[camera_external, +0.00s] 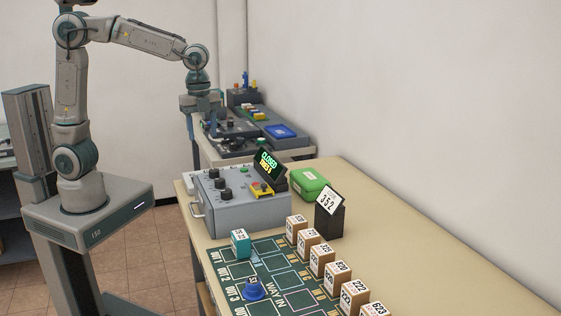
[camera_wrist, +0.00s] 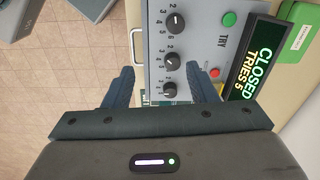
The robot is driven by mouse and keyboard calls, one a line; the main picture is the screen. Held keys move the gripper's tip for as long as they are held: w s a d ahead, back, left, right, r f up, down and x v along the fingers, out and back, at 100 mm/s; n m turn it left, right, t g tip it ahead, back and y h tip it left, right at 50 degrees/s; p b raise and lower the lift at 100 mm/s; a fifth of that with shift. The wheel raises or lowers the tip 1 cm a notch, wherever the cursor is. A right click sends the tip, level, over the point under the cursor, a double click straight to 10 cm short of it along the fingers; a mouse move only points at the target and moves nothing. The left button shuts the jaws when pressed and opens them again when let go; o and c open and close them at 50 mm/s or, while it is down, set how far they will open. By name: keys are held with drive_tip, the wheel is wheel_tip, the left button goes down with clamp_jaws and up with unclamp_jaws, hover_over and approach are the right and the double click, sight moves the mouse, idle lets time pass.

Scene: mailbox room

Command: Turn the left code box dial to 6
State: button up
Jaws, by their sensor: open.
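The grey code box (camera_external: 240,210) stands on the table, with three black dials in a row and a lit display (camera_external: 268,165) reading CLOSED, TRIES 5. The left dial (camera_external: 213,174) is the farthest of the row in the external view. It is the upper dial (camera_wrist: 176,22) in the wrist view; its exact setting is hard to read. The middle dial (camera_wrist: 171,60) and the right dial (camera_wrist: 168,90) lie below it. My gripper (camera_external: 200,122) is raised, fingers down, clear of the box. In the wrist view its open fingers (camera_wrist: 163,88) frame the lower dials, holding nothing.
A carry handle (camera_wrist: 134,45) sticks out from the box's front. A green box (camera_external: 308,183) lies beside the display. A black stand with a 352 card (camera_external: 329,205) and several numbered parcels (camera_external: 309,240) stand nearer. Other equipment (camera_external: 265,130) sits on a farther table.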

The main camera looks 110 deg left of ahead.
sight(214, 170)
drive_tip(key=shift+m, duration=0.6)
drive_tip(key=a+f, duration=0.1)
drive_tip(key=f, duration=0.3)
drive_tip(key=a+f+p, duration=0.1)
drive_tip(key=f, duration=0.4)
drive_tip(key=a+f, duration=0.1)
drive_tip(key=f, duration=0.3)
drive_tip(key=shift+w+a+f, duration=0.15)
drive_tip(key=shift+w+a, duration=0.15)
drive_tip(key=shift+w, duration=0.05)
drive_tip(key=c, duration=1)
